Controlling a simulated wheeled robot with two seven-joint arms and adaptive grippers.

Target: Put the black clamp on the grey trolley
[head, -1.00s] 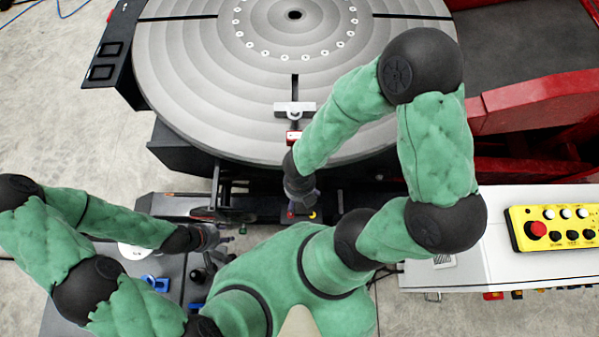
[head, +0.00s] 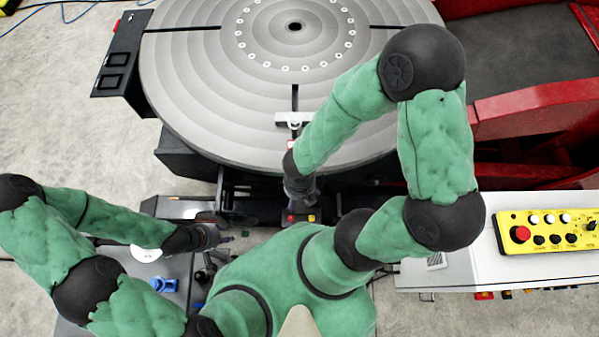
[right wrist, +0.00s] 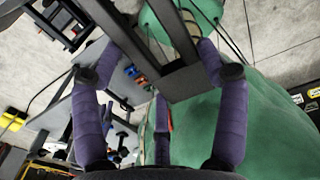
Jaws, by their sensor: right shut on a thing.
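My right gripper (right wrist: 158,55) has purple fingers bent inward around a dark, angular, bar-like thing, which looks like the black clamp (right wrist: 182,84). In the head view my right gripper (head: 300,200) points down just in front of the round table; its fingers and the clamp are mostly hidden by the arm. The grey trolley (head: 181,273) is at the lower left, partly under my left arm, with a blue clamp-like piece (head: 165,285) and a white disc on it. My left gripper (head: 228,238) hangs near the trolley's right end; its opening is too small to judge.
The large round grey turntable (head: 200,90) carries a light metal clamp (head: 293,120) near its front edge. A white cabinet with a yellow control box (head: 545,232) stands at the right. Red machine framing (head: 530,110) is behind it. Open concrete floor shows at the left.

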